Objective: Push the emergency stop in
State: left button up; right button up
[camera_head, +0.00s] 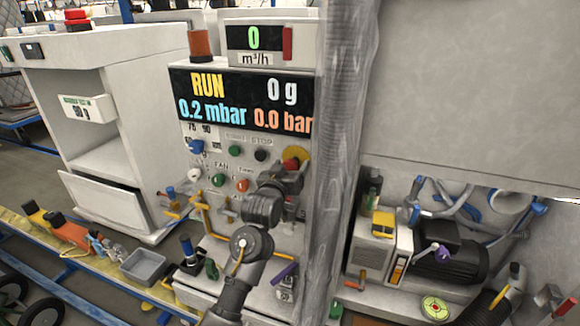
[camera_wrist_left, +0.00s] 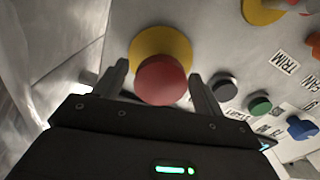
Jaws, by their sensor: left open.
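The emergency stop is a red mushroom button on a yellow round base, on the upright control panel. In the head view the emergency stop (camera_head: 295,156) shows at the panel's right side, partly hidden by my left arm. In the left wrist view the red button (camera_wrist_left: 162,80) is large, with its yellow base behind it. My left gripper (camera_wrist_left: 160,80) is open, with one finger on each side of the button. I cannot tell whether the fingers touch it. In the head view my left gripper (camera_head: 291,172) is in front of the panel, just below the button. My right gripper is not in view.
A black stop button (camera_head: 260,155), a green start button (camera_head: 235,151) and a blue knob (camera_head: 196,146) are on the same panel. The display (camera_head: 240,102) reads RUN. A grey ribbed hose (camera_head: 343,150) hangs close to the right. A shelf with several parts lies below.

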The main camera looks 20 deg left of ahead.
pick_arm(q)
jog(key=c, duration=1.4)
jog(key=shift+o, duration=0.2)
jog(key=shift+w+r, duration=0.1)
jog(key=shift+w, duration=0.65)
jog(key=o, duration=1)
jog(key=shift+c, duration=0.2)
jog(key=o, duration=0.4)
jog(key=shift+w, duration=0.15)
